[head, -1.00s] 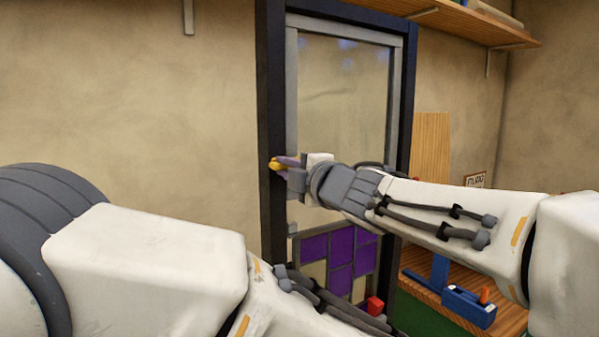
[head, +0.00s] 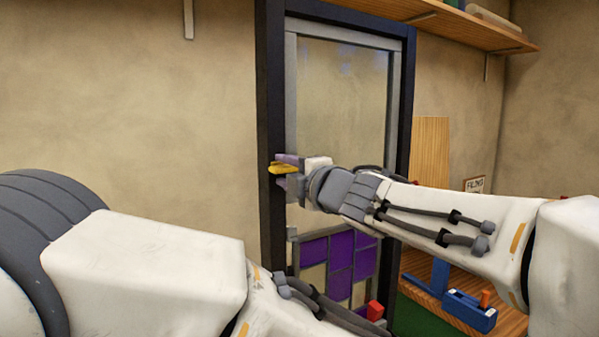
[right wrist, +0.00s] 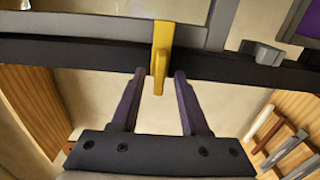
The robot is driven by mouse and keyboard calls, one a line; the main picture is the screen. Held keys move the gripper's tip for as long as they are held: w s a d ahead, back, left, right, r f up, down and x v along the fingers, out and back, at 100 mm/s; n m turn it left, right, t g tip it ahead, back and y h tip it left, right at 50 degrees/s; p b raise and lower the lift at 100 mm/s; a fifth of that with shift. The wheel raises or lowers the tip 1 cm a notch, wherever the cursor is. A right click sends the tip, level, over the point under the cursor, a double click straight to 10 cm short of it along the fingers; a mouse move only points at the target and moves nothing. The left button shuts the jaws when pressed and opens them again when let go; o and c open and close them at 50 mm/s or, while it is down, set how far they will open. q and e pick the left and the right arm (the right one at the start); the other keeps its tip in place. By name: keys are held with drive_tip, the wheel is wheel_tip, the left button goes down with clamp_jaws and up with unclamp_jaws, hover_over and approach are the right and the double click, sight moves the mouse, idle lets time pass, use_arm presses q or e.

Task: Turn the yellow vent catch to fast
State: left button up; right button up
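The yellow vent catch (head: 284,168) is on the left side of the tall dark window frame. In the right wrist view the catch (right wrist: 162,45) lies across the grey bar and the dark bar, and its free end reaches between my fingertips. My right gripper (head: 287,168) is at the catch. Its two purple fingers (right wrist: 158,75) are apart, one on each side of the catch end, with a gap visible on both sides. My left arm crosses the bottom of the head view; its gripper is out of view.
The dark window frame (head: 410,90) holds a clear upper pane and a leaded panel (head: 341,249) with purple pieces below. A red block (head: 375,310) is near the panel's foot. A blue tool (head: 469,311) sits on the wooden bench at right. A shelf (head: 450,22) hangs above.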

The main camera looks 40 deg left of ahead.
drive_tip(key=b+v, duration=0.2)
drive_tip(key=v, duration=0.8)
drive_tip(key=shift+d+b, duration=0.2)
drive_tip(key=shift+b, duration=0.2)
drive_tip(key=shift+s, duration=0.1)
drive_tip(key=w+d+f+m+t+h, duration=0.1)
drive_tip(key=w+d+f+m+h, duration=0.1)
drive_tip(key=d+f+m+h, duration=0.5)
drive_tip(key=w+d+f+m+t+h, duration=0.1)
drive_tip(key=w+d+f+m+h, duration=0.15)
drive_tip(key=d+f+m, duration=0.75)
drive_tip(key=s+d+f+m+g+h, duration=0.3)
drive_tip(key=s+d+f+g, duration=0.1)
drive_tip(key=s+d+f, duration=0.4)
drive_tip(key=s+d+f+m+g+h, duration=0.3)
drive_tip(key=s+d+f, duration=0.5)
drive_tip(key=s+f, duration=0.4)
drive_tip(key=shift+s+d+m+g, duration=0.15)
drive_tip(key=shift+s+m+g, duration=0.25)
drive_tip(key=shift+m+g, duration=0.4)
drive_tip(key=shift+f, duration=0.15)
